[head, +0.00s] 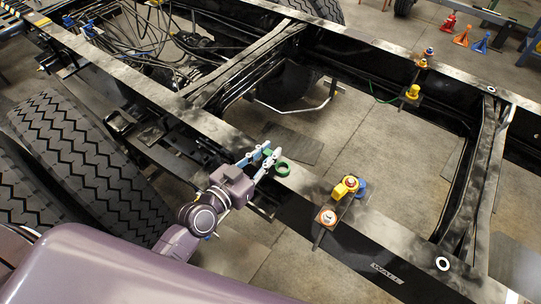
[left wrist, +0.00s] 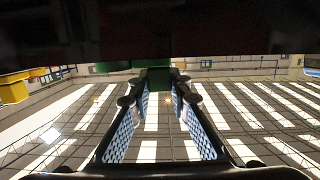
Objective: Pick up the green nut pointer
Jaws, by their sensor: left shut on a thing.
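The green nut pointer (head: 282,169) is a small green ring-like piece at the near chassis rail in the head view. My left gripper (head: 270,158) reaches it from the left, its fingertips right at the piece. In the left wrist view, the fingers of the left gripper (left wrist: 158,88) converge on a dark green part, the nut pointer (left wrist: 155,76). The gripper is shut on it. The contact is partly hidden by the fingers in the head view. My right gripper is not in view.
The near black chassis rail (head: 330,205) runs diagonally. A yellow nut pointer (head: 345,187), a blue piece (head: 361,188) and an orange-white piece (head: 327,217) stand to the right. More yellow pieces (head: 412,92) stand on the far rail.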

